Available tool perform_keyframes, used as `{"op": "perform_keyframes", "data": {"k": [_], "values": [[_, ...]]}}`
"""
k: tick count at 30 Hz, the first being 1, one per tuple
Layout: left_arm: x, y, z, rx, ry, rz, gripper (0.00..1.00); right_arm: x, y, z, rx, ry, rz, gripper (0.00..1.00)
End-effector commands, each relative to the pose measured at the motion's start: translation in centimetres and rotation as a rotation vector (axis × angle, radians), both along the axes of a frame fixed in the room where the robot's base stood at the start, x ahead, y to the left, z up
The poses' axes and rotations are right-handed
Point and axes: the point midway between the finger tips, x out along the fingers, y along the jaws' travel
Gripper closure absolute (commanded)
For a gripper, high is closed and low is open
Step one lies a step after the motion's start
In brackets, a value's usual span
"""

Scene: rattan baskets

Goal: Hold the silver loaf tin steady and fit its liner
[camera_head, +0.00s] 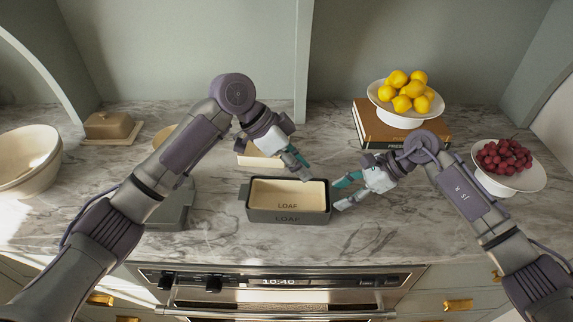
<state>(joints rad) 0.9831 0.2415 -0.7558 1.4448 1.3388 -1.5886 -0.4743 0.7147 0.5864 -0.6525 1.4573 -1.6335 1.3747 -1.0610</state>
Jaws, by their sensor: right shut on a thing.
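The loaf tin (287,217) is a dark grey rectangular tin on the marble counter, with "LOAF" on its front and a cream inside that also reads "LOAF". I cannot tell whether that cream inside is a liner. My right gripper (336,195) is at the tin's right end and is shut on the tin there. My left gripper (304,174) is above and behind the tin's back rim, pointing down and to the right. I cannot make out its finger gap. A pale cream piece (254,160) lies behind the tin, partly hidden by my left gripper.
A cake stand (397,121) of lemons rests on brown books (373,137) at the back right. A stand (520,184) of red fruit is at far right. Pale bowls (28,165) and a butter dish (108,126) are at left. The oven (279,293) lies below the counter's front edge.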

Motion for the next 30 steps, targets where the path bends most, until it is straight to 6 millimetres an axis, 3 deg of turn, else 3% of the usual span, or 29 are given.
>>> {"op": "perform_keyframes", "data": {"k": [1, 4, 10, 17, 30], "values": [[0.2, 0.2, -0.3, 0.100, -0.002, 0.044, 0.87, 0.0, 0.0, 0.0, -0.001, 0.001, -0.001, 0.76], [0.5, 0.9, -1.1, 0.264, -0.003, 0.154, 1.00, 0.0, -0.1, 0.0, -0.001, 0.001, -0.001, 0.76], [1.3, 2.5, -1.9, 0.442, -0.032, 0.314, 1.00, 0.0, -0.1, 0.0, -0.001, 0.001, -0.001, 0.76], [1.4, 2.8, -3.4, 0.471, -0.036, 0.348, 1.00, 0.0, 0.0, -0.1, -0.001, 0.001, -0.001, 0.76], [1.4, 2.8, -8.9, 0.467, -0.035, 0.345, 1.00, 0.0, 0.0, 0.0, 0.000, 0.001, -0.001, 0.76]]}}
